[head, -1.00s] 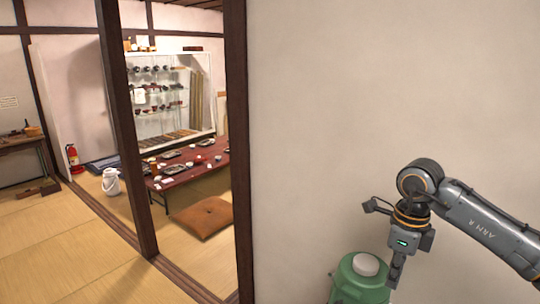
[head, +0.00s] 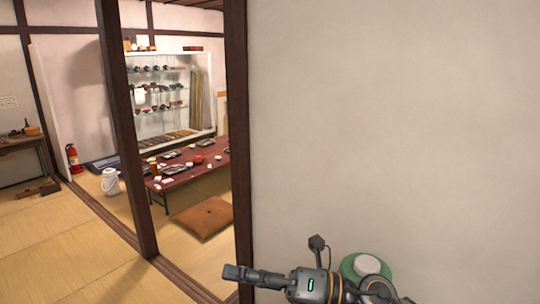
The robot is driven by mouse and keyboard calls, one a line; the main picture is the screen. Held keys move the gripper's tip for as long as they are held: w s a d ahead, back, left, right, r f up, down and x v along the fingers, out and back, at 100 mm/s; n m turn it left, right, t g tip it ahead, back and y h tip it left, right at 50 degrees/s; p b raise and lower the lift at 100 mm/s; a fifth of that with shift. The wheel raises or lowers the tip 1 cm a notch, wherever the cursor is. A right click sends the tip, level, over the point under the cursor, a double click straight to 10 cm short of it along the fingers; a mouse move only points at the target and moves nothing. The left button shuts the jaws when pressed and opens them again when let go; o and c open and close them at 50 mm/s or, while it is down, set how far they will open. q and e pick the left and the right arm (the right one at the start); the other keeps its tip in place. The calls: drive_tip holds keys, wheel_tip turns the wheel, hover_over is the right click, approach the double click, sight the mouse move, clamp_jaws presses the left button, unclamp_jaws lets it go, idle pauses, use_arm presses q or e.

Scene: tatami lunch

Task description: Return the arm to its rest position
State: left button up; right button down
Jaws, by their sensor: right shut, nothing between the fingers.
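My right arm comes in from the lower right of the head view. My right gripper (head: 238,273) is at the bottom middle, pointing left, shut and empty. It is in front of the lower end of a dark wooden post and the plain wall. My left gripper is not in view.
A green container with a white lid (head: 367,265) stands just behind my right arm, partly hidden by it. A beige wall (head: 400,120) fills the right side. Through the opening at left are a low red table (head: 185,176) with dishes, a brown cushion (head: 203,217) and tatami floor.

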drive_tip(key=w+d+m+t+h, duration=0.35)
drive_tip(key=d+m+t, duration=0.25)
drive_tip(key=m+t, duration=0.4)
drive_tip(key=w+d+m+t+h, duration=0.3)
drive_tip(key=d+m+t+h, duration=0.35)
drive_tip(key=m, duration=0.65)
drive_tip(key=s+d+f+m+g+h, duration=0.25)
drive_tip(key=d+f+m+h, duration=0.35)
drive_tip(key=f, duration=0.4)
drive_tip(key=s+d+f+m+g+h, duration=0.2)
drive_tip(key=s+d+f+m+h, duration=0.15)
drive_tip(key=f+m, duration=0.5)
drive_tip(key=s+d+f+m+g, duration=0.1)
drive_tip(key=s+d+f+g, duration=0.1)
drive_tip(key=s+f+g, duration=0.5)
drive_tip(key=s+d+f+m+g, duration=0.2)
drive_tip(key=s+f+g, duration=0.2)
drive_tip(key=s+f, duration=0.95)
drive_tip(key=f, duration=0.9)
drive_tip(key=s+f, duration=0.2)
drive_tip(key=f, duration=1)
drive_tip(key=s+d+f+g+b, duration=0.1)
drive_tip(key=s+d+f+g, duration=0.1)
drive_tip(key=s+f, duration=1.4)
drive_tip(key=shift+s+d+f+n+b, duration=0.25)
drive_tip(key=shift+s+f+n+b, duration=0.15)
drive_tip(key=shift+f, duration=0.35)
